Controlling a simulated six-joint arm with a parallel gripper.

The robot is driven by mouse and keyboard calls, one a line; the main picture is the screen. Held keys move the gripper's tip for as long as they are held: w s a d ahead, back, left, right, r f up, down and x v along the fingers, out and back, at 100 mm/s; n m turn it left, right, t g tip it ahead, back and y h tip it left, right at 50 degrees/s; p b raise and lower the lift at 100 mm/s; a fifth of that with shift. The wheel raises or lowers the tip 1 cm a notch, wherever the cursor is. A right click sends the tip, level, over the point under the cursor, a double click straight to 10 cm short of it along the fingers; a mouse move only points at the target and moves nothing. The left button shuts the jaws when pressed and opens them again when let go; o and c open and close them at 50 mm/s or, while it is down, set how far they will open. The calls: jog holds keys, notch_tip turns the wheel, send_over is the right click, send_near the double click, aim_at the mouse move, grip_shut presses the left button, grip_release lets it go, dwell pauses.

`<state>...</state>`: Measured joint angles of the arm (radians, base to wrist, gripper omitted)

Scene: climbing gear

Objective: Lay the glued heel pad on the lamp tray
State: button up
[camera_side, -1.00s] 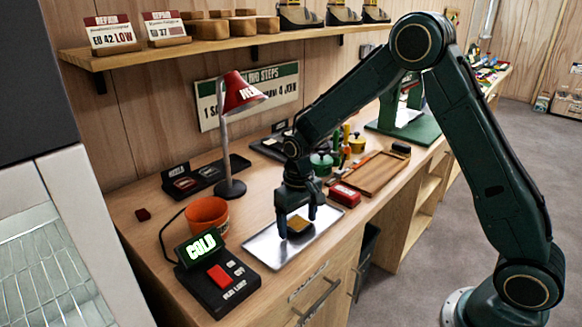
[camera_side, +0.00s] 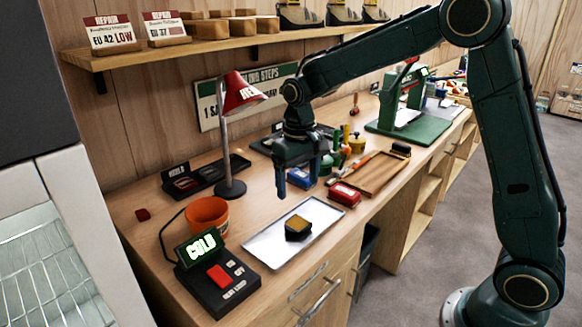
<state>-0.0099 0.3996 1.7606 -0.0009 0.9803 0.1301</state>
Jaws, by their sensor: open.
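The heel pad (camera_side: 298,227) is a small dark block with a tan-brown top. It rests on the silver lamp tray (camera_side: 271,247), toward the tray's right half. My gripper (camera_side: 297,192) is open and empty, pointing down, above and behind the pad with a clear gap between them. The red desk lamp (camera_side: 240,95) stands behind the tray on the left.
A control box with a "COLD" display (camera_side: 215,273) is left of the tray, with an orange cup (camera_side: 207,214) behind it. A red box (camera_side: 344,194) and a wooden tray (camera_side: 372,173) lie to the right. A green press (camera_side: 405,115) stands farther back.

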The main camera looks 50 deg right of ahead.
jog(key=shift+r, duration=0.35)
dwell(0.4)
jog(key=s+r+t, duration=0.3)
jog(key=s+r, duration=0.7)
jog(key=s, duration=0.2)
jog(key=s+n+t, duration=0.1)
jog(key=s+t, duration=0.1)
jog(key=s, duration=1.2)
jog(key=shift+s+d+t, duration=0.25)
jog(key=shift+s+t, duration=0.05)
jog(key=shift+s, duration=0.1)
